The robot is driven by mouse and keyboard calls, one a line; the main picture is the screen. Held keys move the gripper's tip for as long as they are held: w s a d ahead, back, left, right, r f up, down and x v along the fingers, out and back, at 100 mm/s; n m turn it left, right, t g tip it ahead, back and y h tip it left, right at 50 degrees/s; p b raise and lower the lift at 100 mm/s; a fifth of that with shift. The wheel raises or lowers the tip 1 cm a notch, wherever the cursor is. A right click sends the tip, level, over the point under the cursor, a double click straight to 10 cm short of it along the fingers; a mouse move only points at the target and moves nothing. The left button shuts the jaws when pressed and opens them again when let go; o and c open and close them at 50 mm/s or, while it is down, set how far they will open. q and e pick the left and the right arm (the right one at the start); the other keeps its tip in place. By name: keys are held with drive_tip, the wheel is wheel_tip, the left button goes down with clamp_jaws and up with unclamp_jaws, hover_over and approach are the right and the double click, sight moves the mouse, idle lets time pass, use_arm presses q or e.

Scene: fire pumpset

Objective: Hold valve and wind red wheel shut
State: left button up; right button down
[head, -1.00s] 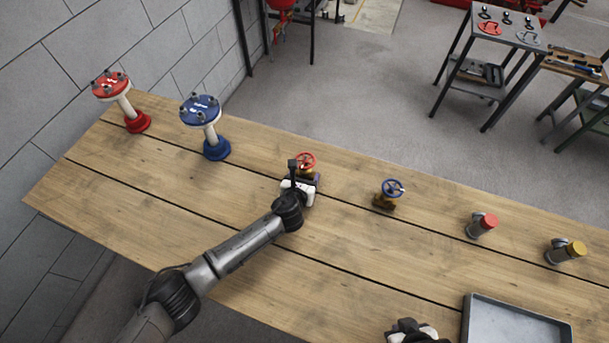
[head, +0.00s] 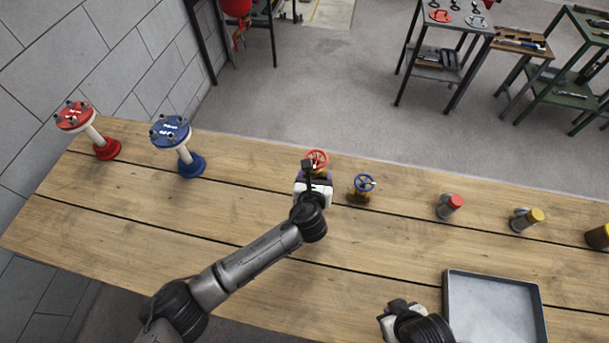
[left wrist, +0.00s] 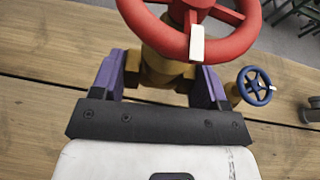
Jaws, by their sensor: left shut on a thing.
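The brass valve (left wrist: 160,68) with the red wheel (head: 318,159) is near the far edge of the workbench. My left gripper (left wrist: 158,80) is shut on its brass body, one purple finger on each side. In the left wrist view the red wheel (left wrist: 238,42) stands above the fingers, with a white mark on its rim. I cannot tell whether the valve touches the bench. My right gripper (head: 392,318) is low in the head view, away from the valve, left of the tray; its fingers do not show clearly.
A blue-wheeled valve (head: 362,187) stands close to the right of the held valve. Red (head: 90,128) and blue (head: 179,145) flanged posts stand left. A grey tray (head: 447,305) lies front right.

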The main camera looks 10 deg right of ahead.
use_arm(q)
drive_tip(key=shift+s+d+r, duration=0.1)
drive_tip(key=shift+d+r, duration=0.1)
drive_tip(key=shift+r, duration=0.05)
use_arm(e)
drive_tip(key=shift+d, duration=0.1)
use_arm(q)
drive_tip(key=shift+a, duration=0.1)
use_arm(e)
drive_tip(key=shift+r, duration=0.1)
use_arm(q)
drive_tip(key=shift+w+a+p, duration=0.35)
drive_tip(key=shift+w+a, duration=0.05)
drive_tip(key=shift+a, duration=0.2)
drive_tip(key=shift+w+a+p, duration=0.3)
drive_tip(key=shift+w+a, duration=0.05)
drive_tip(key=shift+a, duration=0.25)
use_arm(e)
drive_tip(key=shift+r, duration=0.6)
use_arm(q)
drive_tip(key=w+a+p, duration=0.2)
drive_tip(key=w+a, duration=0.2)
drive_tip(key=a, duration=0.3)
drive_tip(key=shift+w+a, duration=0.2)
drive_tip(key=shift+w, duration=0.05)
use_arm(e)
drive_tip(key=shift+r, duration=1.15)
